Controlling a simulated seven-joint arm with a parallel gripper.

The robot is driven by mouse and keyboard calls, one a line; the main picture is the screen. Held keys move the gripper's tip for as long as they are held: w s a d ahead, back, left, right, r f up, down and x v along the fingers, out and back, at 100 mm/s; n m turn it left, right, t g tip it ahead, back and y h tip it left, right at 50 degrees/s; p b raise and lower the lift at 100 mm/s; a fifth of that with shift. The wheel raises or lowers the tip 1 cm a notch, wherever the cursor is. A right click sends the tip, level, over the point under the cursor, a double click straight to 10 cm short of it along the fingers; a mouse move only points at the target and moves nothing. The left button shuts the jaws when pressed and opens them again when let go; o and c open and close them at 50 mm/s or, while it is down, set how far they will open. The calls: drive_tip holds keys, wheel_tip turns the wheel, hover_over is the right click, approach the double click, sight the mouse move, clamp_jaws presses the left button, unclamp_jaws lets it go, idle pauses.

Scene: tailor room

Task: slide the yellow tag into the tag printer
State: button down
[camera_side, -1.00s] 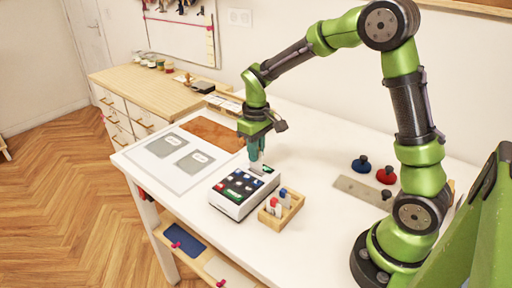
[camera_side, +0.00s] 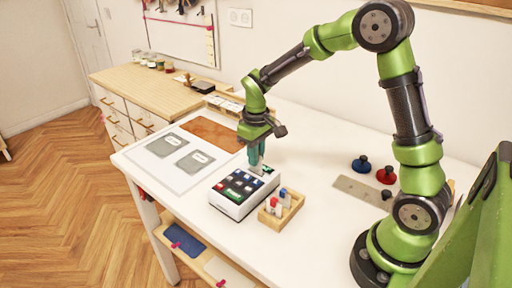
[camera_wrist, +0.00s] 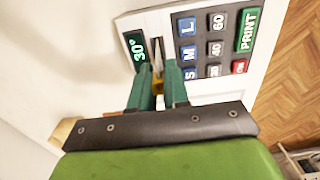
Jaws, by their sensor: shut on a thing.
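The tag printer (camera_side: 226,207) is a white box on the white table, with dark, blue and red keys. In the wrist view the printer (camera_wrist: 236,88) shows a green PRINT key, a small display reading 30° and a slot beside that display. My gripper (camera_side: 257,166) is over the printer's back right part, pointing down. In the wrist view my gripper (camera_wrist: 158,72) has its teal fingers close together at the slot. It is shut on a thin tag (camera_wrist: 157,64), mostly hidden between the fingers; little yellow shows. I cannot tell how deep the tag is in the slot.
A wooden holder (camera_side: 269,217) with red-topped and blue-topped pieces stands right of the printer. A metal plate (camera_side: 360,190) lies farther right, near blue (camera_side: 361,164) and red (camera_side: 386,175) knobbed pieces. A pale mat (camera_side: 160,172) with grey cards lies left.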

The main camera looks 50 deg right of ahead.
sight(256, 173)
drive_tip(key=shift+f, duration=1.6)
drive_tip(key=c, duration=1)
unclamp_jaws()
drive_tip(key=shift+c, duration=0.2)
wheel_tip(256, 173, up, 17)
drive_tip(key=shift+w+d, duration=0.1)
drive_tip(key=s+a+r+m+t+y, duration=0.1)
drive_tip(key=s+a+m+t, duration=0.1)
drive_tip(key=s, duration=0.6)
drive_tip(key=s+a+m+t+y, duration=0.1)
drive_tip(key=s+a+t, duration=0.3)
drive_tip(key=s, duration=0.4)
drive_tip(key=shift+s+a+r+m+t, duration=0.25)
drive_tip(key=shift+s+r+m+t, duration=0.15)
drive_tip(key=shift+m+t, duration=0.15)
